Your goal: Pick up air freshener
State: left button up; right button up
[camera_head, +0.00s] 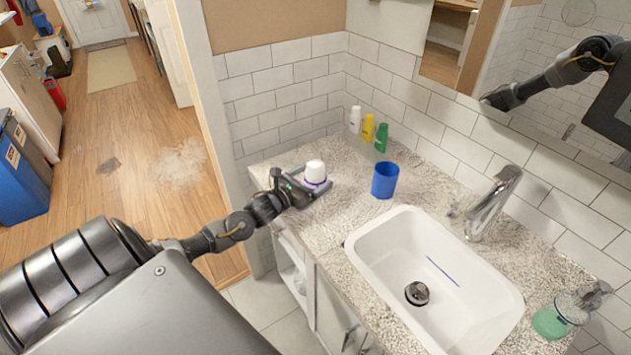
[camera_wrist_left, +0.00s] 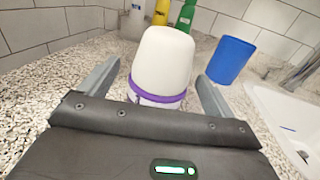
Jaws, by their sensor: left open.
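The air freshener (camera_head: 315,172) is a white rounded cone with a purple band near its base, standing upright on the speckled counter near its left end. It also fills the middle of the left wrist view (camera_wrist_left: 163,62). My left gripper (camera_head: 309,186) is open at counter level, with one finger on each side of the air freshener. In the left wrist view small gaps show between the fingers (camera_wrist_left: 157,90) and the air freshener, and its lowest part is hidden behind the gripper body. My right gripper is not in view.
A blue cup (camera_head: 384,180) stands to the right of the air freshener. White, yellow and green bottles (camera_head: 368,128) stand behind by the tiled wall. The white sink (camera_head: 435,285) and metal faucet (camera_head: 493,203) are further right, with a green-filled soap dispenser (camera_head: 555,318) beyond.

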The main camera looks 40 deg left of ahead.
aim_at(309, 171)
pick_arm(q)
jog(key=shift+c, duration=0.2)
jog(key=c, duration=1.3)
jog(key=shift+r, duration=0.5)
notch_tip(309, 171, up, 2)
jog(key=shift+s+r, duration=0.1)
jog(key=shift+r, duration=0.1)
jog(key=s+a+r, duration=0.1)
jog(key=s+r, duration=0.2)
jog(key=s, duration=0.1)
jog(key=s+a+r+b, duration=0.1)
jog(key=s+r, duration=0.2)
jog(key=s, duration=0.1)
jog(key=s+a+r, duration=0.2)
jog(key=s+r, duration=0.1)
jog(key=s, duration=0.2)
jog(key=shift+s+r+b, duration=0.1)
jog(key=shift+r+b, duration=0.2)
jog(key=shift+b, duration=0.05)
